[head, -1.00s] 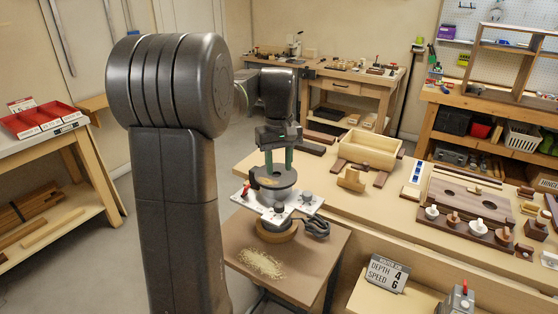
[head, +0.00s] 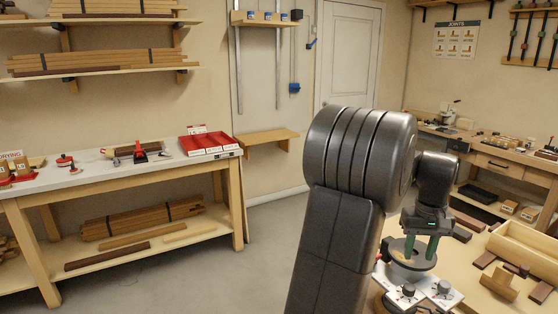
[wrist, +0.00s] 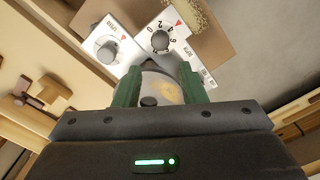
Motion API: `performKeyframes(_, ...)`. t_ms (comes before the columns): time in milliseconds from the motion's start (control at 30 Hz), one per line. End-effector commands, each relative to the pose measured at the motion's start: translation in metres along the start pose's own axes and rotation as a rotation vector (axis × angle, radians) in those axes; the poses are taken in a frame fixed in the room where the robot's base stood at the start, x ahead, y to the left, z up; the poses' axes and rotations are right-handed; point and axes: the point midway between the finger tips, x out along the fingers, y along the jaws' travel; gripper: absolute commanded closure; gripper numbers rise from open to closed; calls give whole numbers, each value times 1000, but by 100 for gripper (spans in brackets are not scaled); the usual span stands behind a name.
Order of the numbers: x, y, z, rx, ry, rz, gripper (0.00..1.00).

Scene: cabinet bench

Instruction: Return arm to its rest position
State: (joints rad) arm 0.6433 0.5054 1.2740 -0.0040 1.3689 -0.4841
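My gripper (head: 421,250) points down with its two green fingers spread apart. It is at a small machine with a round dark top (head: 400,258) and a white panel (head: 440,290) carrying dials. In the wrist view the fingers (wrist: 160,80) stand on either side of part of the round top, with visible room between them; I see nothing clamped. Whether the fingertips touch the machine I cannot tell. The numbered dial (wrist: 160,40) and a second grey dial (wrist: 108,50) show beyond the fingers. My arm hides part of the bench in the head view.
A long workbench (head: 470,262) lies at the right, with a wooden box (head: 522,250) on it. A side table (head: 95,185) with a red tray (head: 207,143) stands at the left. Open floor (head: 190,275) lies between that table and my arm.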

Motion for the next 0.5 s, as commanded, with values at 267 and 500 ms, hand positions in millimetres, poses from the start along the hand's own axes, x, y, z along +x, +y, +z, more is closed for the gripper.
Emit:
performKeyframes(267, 57, -1, 1, 0, -5, -3, 63)
performKeyframes(500, 94, 0, 1, 1, -4, -2, 63)
